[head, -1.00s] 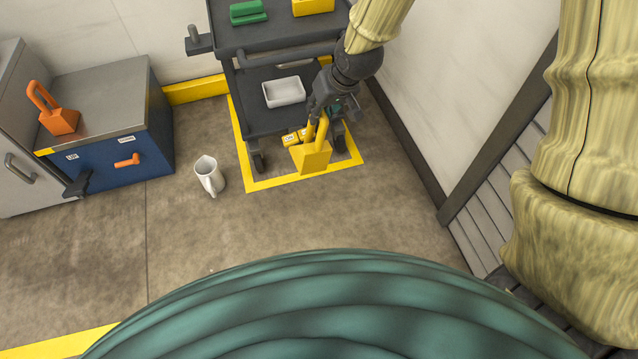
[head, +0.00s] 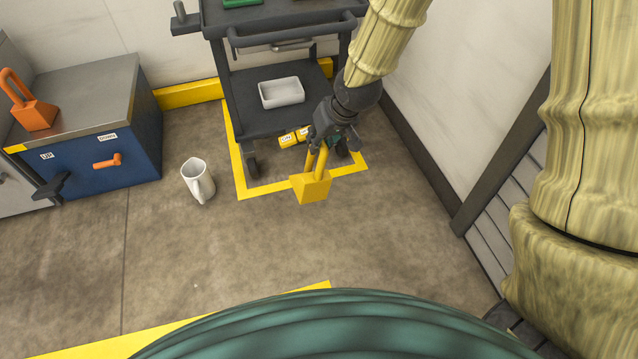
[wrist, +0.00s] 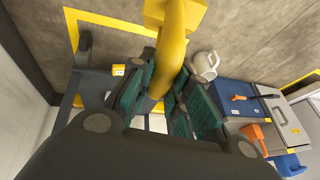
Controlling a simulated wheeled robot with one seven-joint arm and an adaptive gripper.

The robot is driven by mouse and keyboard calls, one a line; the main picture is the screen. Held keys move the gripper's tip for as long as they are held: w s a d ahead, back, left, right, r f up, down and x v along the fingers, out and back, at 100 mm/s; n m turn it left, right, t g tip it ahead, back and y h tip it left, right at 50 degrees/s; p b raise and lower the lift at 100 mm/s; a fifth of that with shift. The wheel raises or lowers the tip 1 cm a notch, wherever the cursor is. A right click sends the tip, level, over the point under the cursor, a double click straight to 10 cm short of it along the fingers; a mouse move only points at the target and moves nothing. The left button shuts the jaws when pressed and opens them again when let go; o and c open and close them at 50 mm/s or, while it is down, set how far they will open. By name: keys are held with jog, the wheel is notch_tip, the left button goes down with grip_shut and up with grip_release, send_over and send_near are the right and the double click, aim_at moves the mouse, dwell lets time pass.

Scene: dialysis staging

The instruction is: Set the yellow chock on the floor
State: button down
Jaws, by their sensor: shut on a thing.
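The yellow chock (head: 311,187) is a wedge block with a looped handle. My gripper (head: 322,143) is shut on its handle, and the block hangs below the fingers, in front of the cart near the yellow floor line. In the wrist view the chock's yellow handle (wrist: 172,45) passes between my green-padded fingers (wrist: 158,95), with the block at the top edge. Whether the block touches the floor (head: 240,250) is hard to tell; it appears held above it.
A dark cart (head: 262,122) with a white tray (head: 281,92) stands behind, inside a yellow floor outline. A white pitcher (head: 197,182) stands on the floor to the left. An orange chock (head: 34,115) sits on the blue cabinet (head: 130,165). Floor in front is clear.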

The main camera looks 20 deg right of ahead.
aim_at(320, 175)
notch_tip(320, 175, down, 14)
jog(key=b, duration=1.2)
jog(key=shift+r, duration=0.2)
